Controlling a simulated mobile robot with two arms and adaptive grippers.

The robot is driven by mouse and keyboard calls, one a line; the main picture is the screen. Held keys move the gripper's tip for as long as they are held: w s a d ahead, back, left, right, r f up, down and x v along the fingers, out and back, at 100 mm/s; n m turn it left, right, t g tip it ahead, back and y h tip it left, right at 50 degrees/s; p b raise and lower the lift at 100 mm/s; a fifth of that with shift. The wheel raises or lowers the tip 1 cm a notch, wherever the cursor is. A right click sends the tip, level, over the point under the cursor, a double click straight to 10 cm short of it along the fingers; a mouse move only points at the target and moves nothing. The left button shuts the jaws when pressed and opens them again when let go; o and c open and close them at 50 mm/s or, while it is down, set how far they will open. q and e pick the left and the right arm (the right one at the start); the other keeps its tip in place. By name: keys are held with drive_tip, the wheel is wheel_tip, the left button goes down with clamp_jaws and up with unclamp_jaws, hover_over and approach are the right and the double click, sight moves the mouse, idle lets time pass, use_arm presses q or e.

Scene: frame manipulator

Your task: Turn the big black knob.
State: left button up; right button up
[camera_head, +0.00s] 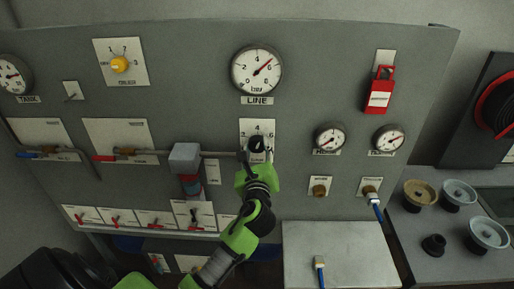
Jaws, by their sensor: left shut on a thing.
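The big black knob (256,143) sits on a white plate with numbers (267,126), below the LINE gauge on the grey panel. My left gripper (257,154) is at the knob, shut on it; the fingers partly hide the knob and the lower part of its plate. My green and black left arm reaches up to it from the bottom of the view. My right gripper does not show.
The LINE gauge (256,70) is above the knob. A grey box on a pipe (184,157) juts out left of my gripper. A yellow knob (119,65) is at upper left, a red lockout tag (379,96) at right. A light surface (340,250) lies below.

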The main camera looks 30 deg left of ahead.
use_arm(q)
drive_tip(key=shift+n, duration=2.1)
drive_tip(key=o, duration=1.1)
drive_tip(key=v, duration=1.2)
drive_tip(key=shift+s+a, duration=0.1)
drive_tip(key=shift+a, duration=0.05)
